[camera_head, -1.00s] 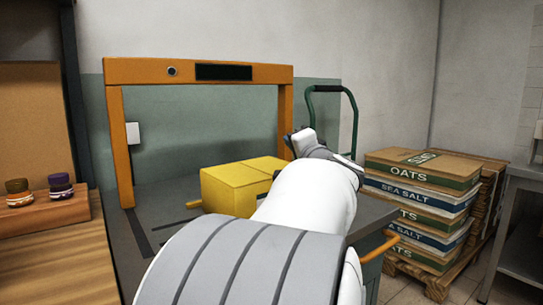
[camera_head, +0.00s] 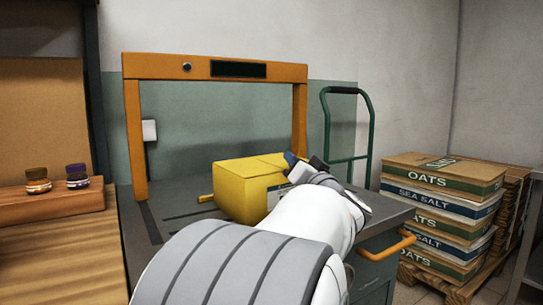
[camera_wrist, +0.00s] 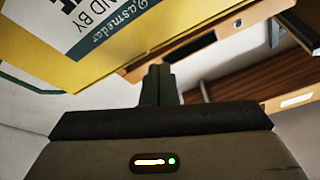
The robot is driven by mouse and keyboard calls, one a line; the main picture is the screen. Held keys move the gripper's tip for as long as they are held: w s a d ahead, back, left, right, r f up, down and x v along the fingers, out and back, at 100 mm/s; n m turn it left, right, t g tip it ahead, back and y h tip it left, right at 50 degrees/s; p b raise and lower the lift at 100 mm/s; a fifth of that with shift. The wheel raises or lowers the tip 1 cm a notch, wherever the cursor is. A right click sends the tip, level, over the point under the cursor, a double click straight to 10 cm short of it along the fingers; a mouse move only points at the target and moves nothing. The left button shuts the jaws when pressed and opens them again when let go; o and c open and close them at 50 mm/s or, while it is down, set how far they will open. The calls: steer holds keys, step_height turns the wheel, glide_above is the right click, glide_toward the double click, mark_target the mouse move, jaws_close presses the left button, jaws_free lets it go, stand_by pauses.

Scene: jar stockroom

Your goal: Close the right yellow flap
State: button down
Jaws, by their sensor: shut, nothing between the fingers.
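A yellow box (camera_head: 240,190) stands on the dark worktop under an orange arch. Its top looks flat, with a seam across it; the right flap cannot be told apart, as my arm covers the box's right front. My gripper (camera_head: 290,158) is at the box's upper right edge. In the wrist view my gripper's fingers (camera_wrist: 157,82) are together and empty.
The orange arch (camera_head: 134,130) surrounds the worktop's back. A green hand truck (camera_head: 371,130) stands behind at right. Stacked cartons (camera_head: 440,178) stand on a pallet to the right. Two small jars (camera_head: 38,181) sit on a wooden ledge at left. An orange handle (camera_head: 388,247) sticks out at the worktop's front.

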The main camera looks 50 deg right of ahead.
steer(key=shift+f, duration=0.3)
stand_by(0.4)
steer(key=shift+r, duration=0.1)
steer(key=s+a+p, duration=0.2)
steer(key=s+a, duration=0.1)
steer(key=s, duration=0.6)
steer(key=shift+r, duration=0.25)
